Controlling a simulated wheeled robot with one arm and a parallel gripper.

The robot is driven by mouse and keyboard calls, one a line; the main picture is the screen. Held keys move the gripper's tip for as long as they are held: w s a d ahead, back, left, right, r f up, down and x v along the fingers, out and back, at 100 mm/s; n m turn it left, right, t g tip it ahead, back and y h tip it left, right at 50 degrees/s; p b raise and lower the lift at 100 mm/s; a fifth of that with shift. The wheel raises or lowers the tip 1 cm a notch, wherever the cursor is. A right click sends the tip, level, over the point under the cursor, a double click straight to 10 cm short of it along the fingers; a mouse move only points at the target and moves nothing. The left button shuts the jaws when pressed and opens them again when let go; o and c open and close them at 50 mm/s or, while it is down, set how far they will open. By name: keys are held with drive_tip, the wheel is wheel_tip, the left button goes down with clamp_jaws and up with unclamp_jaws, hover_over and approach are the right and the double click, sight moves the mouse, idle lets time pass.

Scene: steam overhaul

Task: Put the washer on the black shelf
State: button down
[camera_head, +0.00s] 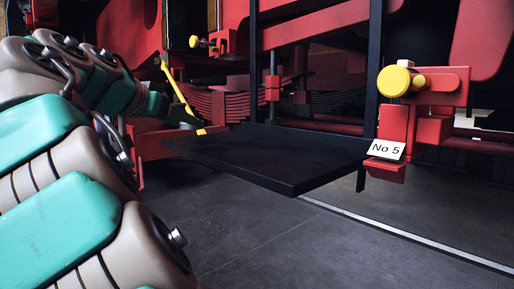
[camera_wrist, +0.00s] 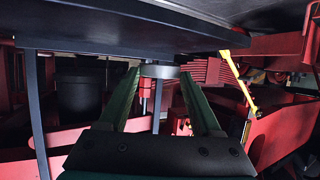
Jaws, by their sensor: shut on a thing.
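The black shelf (camera_head: 270,158) is a flat dark plate in the middle of the head view, and its visible top is bare. My gripper (camera_head: 182,119) is at the shelf's far left corner in that view, at the end of my arm. In the wrist view my gripper (camera_wrist: 160,76) has its two green fingers shut on the washer (camera_wrist: 160,71), a grey ring held between the tips. A dark plate (camera_wrist: 130,12) spans the top of the wrist view above the fingers; I cannot tell surely whether it is the shelf. The washer cannot be made out in the head view.
A yellow bar (camera_head: 177,88) stands close to my gripper; it also shows in the wrist view (camera_wrist: 238,80). Dark upright posts (camera_head: 372,80) rise by the shelf. A red bracket with a "No 5" label (camera_head: 386,149) is at its right. Grey floor (camera_head: 300,235) is clear in front.

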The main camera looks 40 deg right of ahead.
drive_tip(key=p, duration=0.4)
hover_over(173, 142)
drive_tip(key=s, duration=0.1)
drive_tip(key=shift+s+a+f, duration=0.1)
drive_tip(key=shift+a+f, duration=0.15)
drive_tip(key=shift+f, duration=0.25)
drive_tip(key=shift+w+d+f+p, duration=0.1)
drive_tip(key=shift+w+d+p, duration=0.05)
drive_tip(key=shift+w, duration=0.25)
drive_tip(key=shift+w+d+f+p, duration=0.1)
drive_tip(key=shift+w+p, duration=0.05)
drive_tip(key=shift+w, duration=0.2)
drive_tip(key=shift+s+f+b, duration=0.1)
drive_tip(key=shift+f+b, duration=0.6)
drive_tip(key=shift+f, duration=1.1)
drive_tip(key=shift+f+b, duration=0.15)
drive_tip(key=shift+b, duration=0.25)
drive_tip(key=shift+c, duration=0.4)
unclamp_jaws()
drive_tip(key=shift+r, duration=0.2)
